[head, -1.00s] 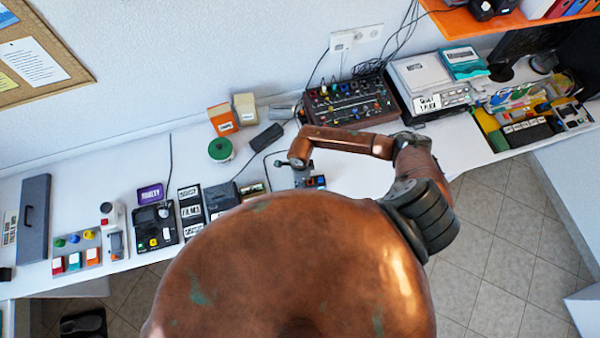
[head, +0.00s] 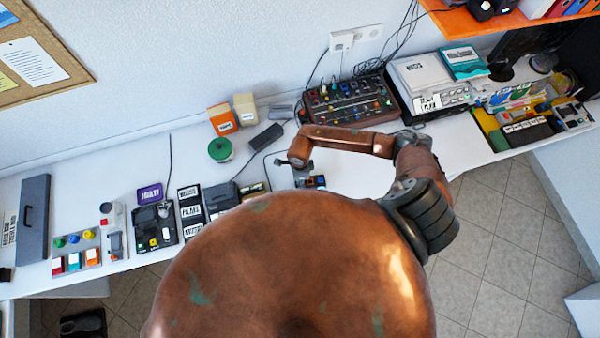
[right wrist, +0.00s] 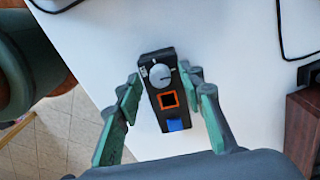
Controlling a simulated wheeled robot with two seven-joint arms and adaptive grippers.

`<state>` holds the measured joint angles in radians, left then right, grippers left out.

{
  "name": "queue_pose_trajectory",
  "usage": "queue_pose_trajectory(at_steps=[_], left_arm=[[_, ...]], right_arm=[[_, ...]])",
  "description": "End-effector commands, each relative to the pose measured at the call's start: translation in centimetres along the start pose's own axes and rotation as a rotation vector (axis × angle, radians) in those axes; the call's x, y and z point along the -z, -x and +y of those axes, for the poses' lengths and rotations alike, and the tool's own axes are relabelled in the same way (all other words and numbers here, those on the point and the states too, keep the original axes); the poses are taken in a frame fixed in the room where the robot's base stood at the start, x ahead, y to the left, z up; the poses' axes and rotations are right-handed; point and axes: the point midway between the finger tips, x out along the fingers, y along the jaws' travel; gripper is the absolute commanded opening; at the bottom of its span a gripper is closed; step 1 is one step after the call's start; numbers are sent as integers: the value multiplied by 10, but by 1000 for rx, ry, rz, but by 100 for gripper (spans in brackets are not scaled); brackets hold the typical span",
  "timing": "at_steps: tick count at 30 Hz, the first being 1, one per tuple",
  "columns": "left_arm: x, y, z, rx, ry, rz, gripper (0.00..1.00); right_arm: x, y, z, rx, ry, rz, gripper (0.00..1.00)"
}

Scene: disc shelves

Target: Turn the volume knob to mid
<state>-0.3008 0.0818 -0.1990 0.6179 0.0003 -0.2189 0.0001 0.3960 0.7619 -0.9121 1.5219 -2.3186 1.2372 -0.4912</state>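A small black box (right wrist: 168,92) carries a round silver knob (right wrist: 162,76), an orange-framed square and a blue patch, seen in the right wrist view. The knob has a dark mark on its face, too small to read for certain. My right gripper (right wrist: 160,72) is open, with its green-padded fingers apart on either side of the knob end of the box. Gaps show between the fingers and the knob. In the head view my right gripper (head: 303,178) is beside the box (head: 316,182), which is partly hidden by my body. My left gripper is not in view.
A mixer panel (head: 350,103) with several knobs stands against the wall. A green round container (head: 221,150), a black adapter (head: 266,137) and labelled boxes (head: 190,206) are to the left. Cables lie on the white table. The table's edge runs close to the box.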

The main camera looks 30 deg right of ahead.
Motion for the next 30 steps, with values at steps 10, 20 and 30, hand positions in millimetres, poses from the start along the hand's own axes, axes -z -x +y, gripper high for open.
queue_pose_trajectory(at_steps=[10, 20, 30], left_arm=[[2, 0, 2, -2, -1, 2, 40], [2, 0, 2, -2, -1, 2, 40], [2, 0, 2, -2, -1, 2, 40]], right_arm=[[1, 63, -2, 5, 3, 0, 36], [0, 111, -1, 2, 0, 0, 36], [0, 117, 0, 0, 0, 0, 36]])
